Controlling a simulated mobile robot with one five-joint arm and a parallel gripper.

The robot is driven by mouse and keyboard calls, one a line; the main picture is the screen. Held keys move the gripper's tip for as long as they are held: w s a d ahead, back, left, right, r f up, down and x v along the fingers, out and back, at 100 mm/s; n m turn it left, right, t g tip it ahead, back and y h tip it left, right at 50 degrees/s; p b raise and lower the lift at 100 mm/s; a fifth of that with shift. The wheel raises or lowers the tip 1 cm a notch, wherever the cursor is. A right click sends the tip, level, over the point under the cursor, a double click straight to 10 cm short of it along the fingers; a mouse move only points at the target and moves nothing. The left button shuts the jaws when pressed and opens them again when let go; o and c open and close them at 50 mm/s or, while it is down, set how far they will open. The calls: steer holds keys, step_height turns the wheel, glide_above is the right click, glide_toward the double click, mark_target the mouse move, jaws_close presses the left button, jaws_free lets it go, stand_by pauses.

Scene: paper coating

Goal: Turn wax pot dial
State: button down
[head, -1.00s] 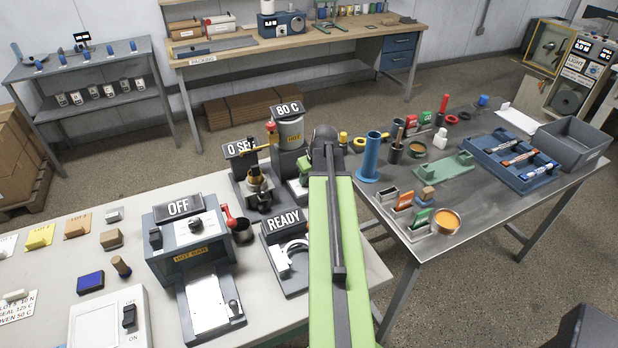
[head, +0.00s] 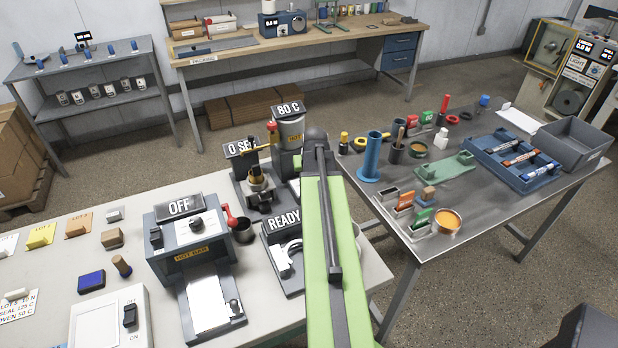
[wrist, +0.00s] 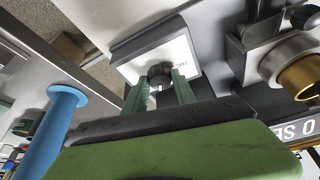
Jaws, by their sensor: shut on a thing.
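In the wrist view, a round black dial (wrist: 160,74) sits on a white panel (wrist: 183,59) with small lettering. My gripper (wrist: 158,92) has its two green fingers on either side of the dial, shut on it. The gripper is hidden behind my arm in the head view.
A station with a brass piece (head: 260,187) stands left of the pot, and a READY unit (head: 284,245) stands in front. A blue cylinder (head: 370,158) stands on the dark table to the right; it also shows in the wrist view (wrist: 48,130).

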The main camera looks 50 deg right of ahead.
steer(key=c, duration=1)
jaws_free()
